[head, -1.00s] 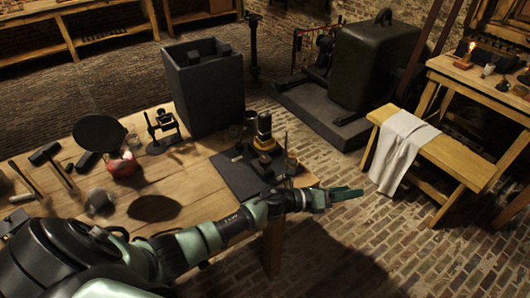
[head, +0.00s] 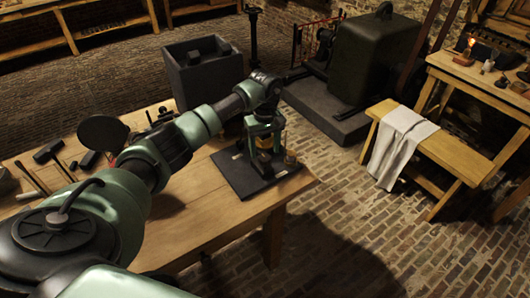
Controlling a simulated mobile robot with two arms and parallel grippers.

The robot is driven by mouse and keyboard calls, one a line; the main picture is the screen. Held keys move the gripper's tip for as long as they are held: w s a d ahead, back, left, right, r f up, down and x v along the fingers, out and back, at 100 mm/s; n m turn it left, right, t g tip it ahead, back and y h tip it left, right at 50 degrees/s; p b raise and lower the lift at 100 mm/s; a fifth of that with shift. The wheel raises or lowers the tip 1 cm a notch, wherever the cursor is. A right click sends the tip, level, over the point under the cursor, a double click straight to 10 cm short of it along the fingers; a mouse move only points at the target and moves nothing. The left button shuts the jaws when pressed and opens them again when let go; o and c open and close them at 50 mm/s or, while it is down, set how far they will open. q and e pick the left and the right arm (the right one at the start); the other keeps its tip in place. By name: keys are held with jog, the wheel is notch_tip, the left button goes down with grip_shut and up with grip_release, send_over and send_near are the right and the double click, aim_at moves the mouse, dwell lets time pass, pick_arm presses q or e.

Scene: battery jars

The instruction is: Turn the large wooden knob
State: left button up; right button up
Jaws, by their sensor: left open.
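My left arm reaches in from the left over the table. My left gripper (head: 264,143) points down over the small brass-and-black apparatus (head: 265,167) on the dark board (head: 235,177). Its green fingers are open, one on each side of the apparatus's upper part. I cannot tell whether they touch it. A large wooden knob cannot be made out clearly; the gripper hides much of the apparatus's top. My right gripper is not in view.
The board lies at the right end of the wooden table (head: 222,233). A small jar (head: 290,161) stands right of the apparatus. A tall dark box (head: 193,84) is behind. Hammers (head: 48,152) and a round black disc (head: 103,131) lie left.

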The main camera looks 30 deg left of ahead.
aim_at(265, 157)
pick_arm(q)
jog(key=shift+f, duration=1.55)
grip_shut()
